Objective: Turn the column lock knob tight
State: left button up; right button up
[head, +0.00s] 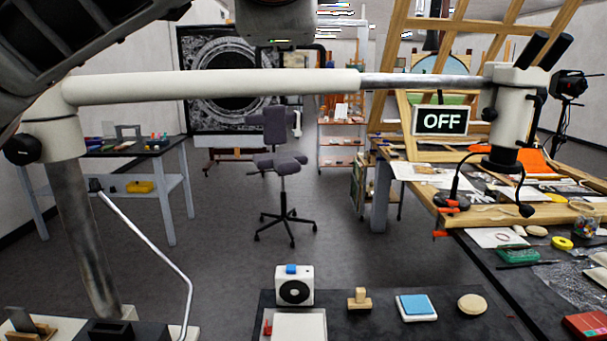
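The column lock knob is a round black knob (22,149) at the left edge, on the left side of the white clamp collar (55,132). The collar sits around the top of a grey metal column (82,235), which looks slightly tilted. A long white boom (210,86) runs right from the collar to a stereo microscope (505,110) with black eyepieces. I cannot tell how tight the knob is. No gripper fingers show in the head view, and nothing visible touches the knob.
A large dark grey body fills the top left corner above the collar. A thin bent metal rod (160,245) stands right of the column. A black bench (385,325) holds small items. An office chair (280,165) stands on open floor.

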aim_at(23, 149)
jog(key=k, duration=1.05)
